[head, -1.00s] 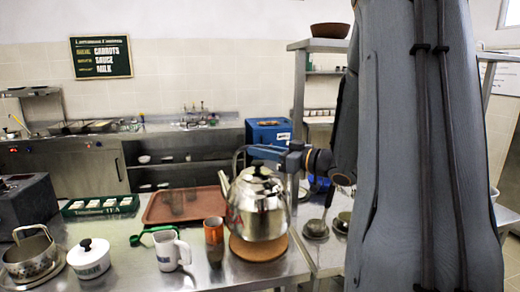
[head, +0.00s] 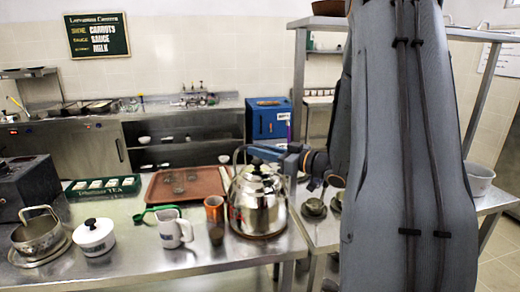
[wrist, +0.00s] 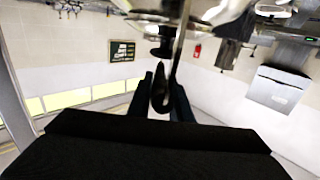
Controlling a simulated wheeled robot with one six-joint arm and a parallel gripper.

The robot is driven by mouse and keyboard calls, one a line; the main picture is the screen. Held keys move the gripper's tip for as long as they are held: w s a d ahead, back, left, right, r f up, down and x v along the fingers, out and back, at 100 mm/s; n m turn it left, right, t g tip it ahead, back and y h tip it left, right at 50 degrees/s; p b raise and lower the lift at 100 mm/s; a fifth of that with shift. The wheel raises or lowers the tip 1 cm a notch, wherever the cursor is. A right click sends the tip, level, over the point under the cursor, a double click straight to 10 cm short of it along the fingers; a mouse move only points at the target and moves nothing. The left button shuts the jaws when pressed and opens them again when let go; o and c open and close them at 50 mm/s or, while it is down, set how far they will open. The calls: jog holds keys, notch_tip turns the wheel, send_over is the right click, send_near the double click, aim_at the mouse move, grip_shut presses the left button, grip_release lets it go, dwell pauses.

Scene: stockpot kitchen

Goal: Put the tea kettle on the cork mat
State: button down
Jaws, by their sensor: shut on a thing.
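The shiny steel tea kettle (head: 257,204) stands upright near the right end of the steel counter. Its base covers nearly all of the cork mat (head: 262,237), and only a thin brown edge shows around it. I cannot tell whether the base rests on the mat or hovers just above it. My gripper (head: 268,152) reaches in from the right at the kettle's arched handle. In the wrist view my gripper (wrist: 162,92) is shut on the dark handle, with a finger on either side. The kettle's body (wrist: 205,8) is at the top there.
Left of the kettle are an orange-brown cup (head: 214,208), a small dark cup (head: 216,237) and a white mug (head: 173,232). A brown tray (head: 160,190) lies behind them. A lidded white pot (head: 94,236) and a steel pot (head: 38,236) stand farther left.

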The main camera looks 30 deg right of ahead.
jog(key=c, duration=1.6)
grip_release()
jog(key=b+v, duration=0.2)
jog(key=v, duration=1)
